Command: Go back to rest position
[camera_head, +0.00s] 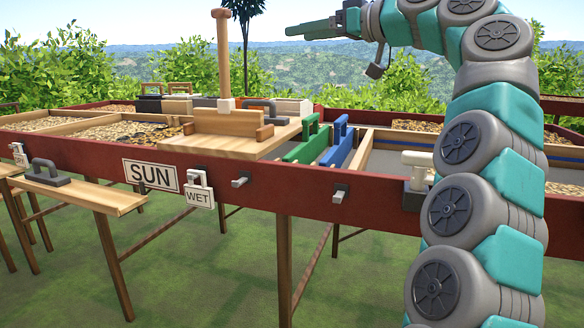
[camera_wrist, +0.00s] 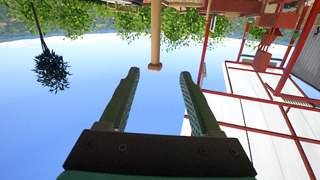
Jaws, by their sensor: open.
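My gripper (camera_head: 310,29) is raised high above the drying table (camera_head: 262,192) in the head view, pointing left at the end of my teal and grey arm. In the wrist view, my gripper (camera_wrist: 160,100) shows two dark green fingers spread apart with nothing between them. That view is upside down, with sky below and greenery at the top. A wooden post (camera_wrist: 156,35) stands beyond the fingers there, apart from them.
On the table are a wooden board with a tall-handled tool (camera_head: 224,60), green (camera_head: 304,145) and blue (camera_head: 338,146) handled dividers, and bean bays (camera_head: 110,130). A side bench (camera_head: 85,195) stands at left. Air around my gripper is clear.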

